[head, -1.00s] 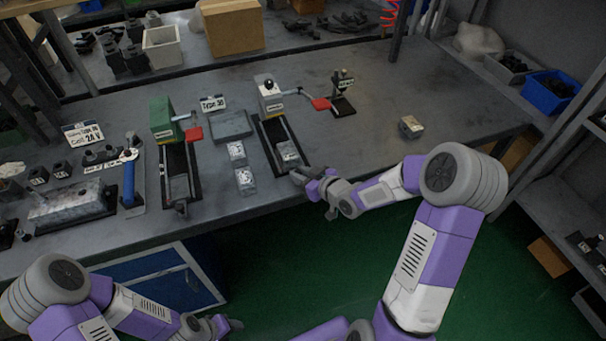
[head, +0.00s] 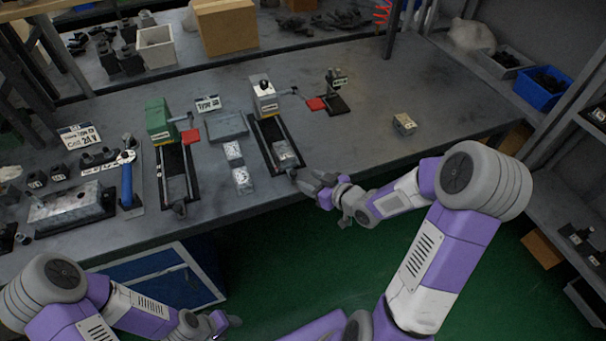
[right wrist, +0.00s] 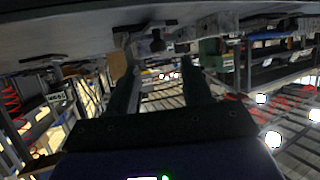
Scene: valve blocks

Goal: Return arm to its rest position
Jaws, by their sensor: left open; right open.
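My right gripper (head: 318,183) is open and empty at the front edge of the workbench (head: 370,110), just right of the near end of the right-hand black fixture (head: 268,132). In the right wrist view its two dark fingers (right wrist: 170,85) stand apart with nothing between them. A metal block (head: 287,158) sits at the near end of that fixture, apart from the fingers. My left gripper (head: 222,322) is low at the bottom of the head view, in front of the blue cabinet and away from the bench top. It holds nothing visible.
A green-headed fixture (head: 160,120) stands to the left. Two labelled blocks (head: 242,180) lie between the fixtures. A small block (head: 404,124) sits alone at the right. A blue bin (head: 543,88) is on the right shelf. The bench's right part is mostly clear.

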